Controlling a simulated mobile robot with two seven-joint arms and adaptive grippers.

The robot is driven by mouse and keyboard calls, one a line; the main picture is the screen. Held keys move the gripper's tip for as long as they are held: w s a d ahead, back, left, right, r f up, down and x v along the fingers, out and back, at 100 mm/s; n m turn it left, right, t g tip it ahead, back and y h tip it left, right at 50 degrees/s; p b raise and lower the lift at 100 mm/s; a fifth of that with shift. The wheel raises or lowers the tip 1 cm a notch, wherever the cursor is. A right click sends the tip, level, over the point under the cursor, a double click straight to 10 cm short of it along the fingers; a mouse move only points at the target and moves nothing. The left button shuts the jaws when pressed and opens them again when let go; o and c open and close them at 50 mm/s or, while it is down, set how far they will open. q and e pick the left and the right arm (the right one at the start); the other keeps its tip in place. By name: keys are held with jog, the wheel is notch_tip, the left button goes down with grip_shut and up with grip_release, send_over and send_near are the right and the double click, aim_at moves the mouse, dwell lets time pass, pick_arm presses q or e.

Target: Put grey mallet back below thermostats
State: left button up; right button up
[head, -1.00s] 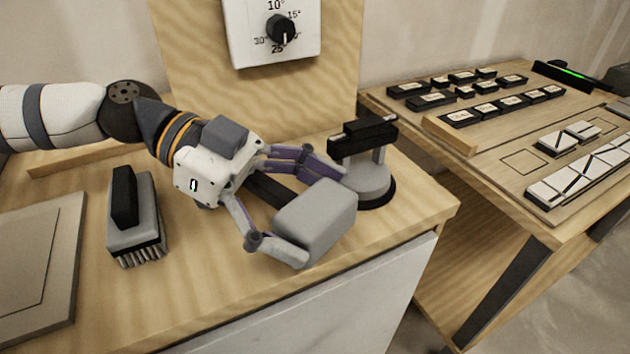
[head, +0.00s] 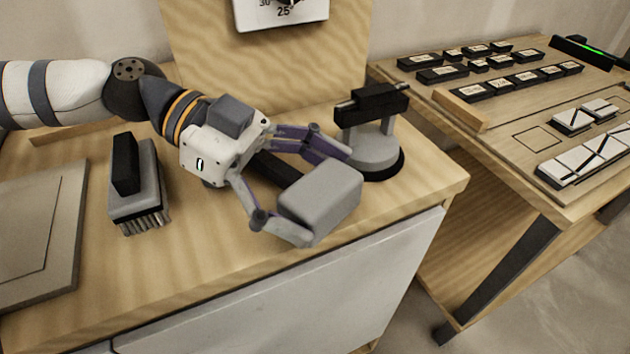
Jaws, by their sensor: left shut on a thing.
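The grey mallet has a blocky grey head (head: 320,203) and a dark handle (head: 268,168). My left gripper (head: 325,196) is shut on it, with one finger on the far side of the head and one on the near side. The mallet is over the right part of the wooden bench, near its front edge. I cannot tell whether it touches the bench top. One thermostat (head: 262,17), a white panel with a black dial, is on the upright board at the top, its upper part cut off. My right gripper is out of view.
A grey round-based tool with a black top (head: 372,143) stands close right of the mallet. A brush (head: 137,185) and a grey panel (head: 62,215) are at left. A second table (head: 500,140) with tiles stands right. Bench top below the board is partly clear.

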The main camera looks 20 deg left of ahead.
pick_arm(q)
jog(key=shift+f, duration=0.2)
jog(key=o, duration=1.6)
jog(key=shift+o, duration=0.2)
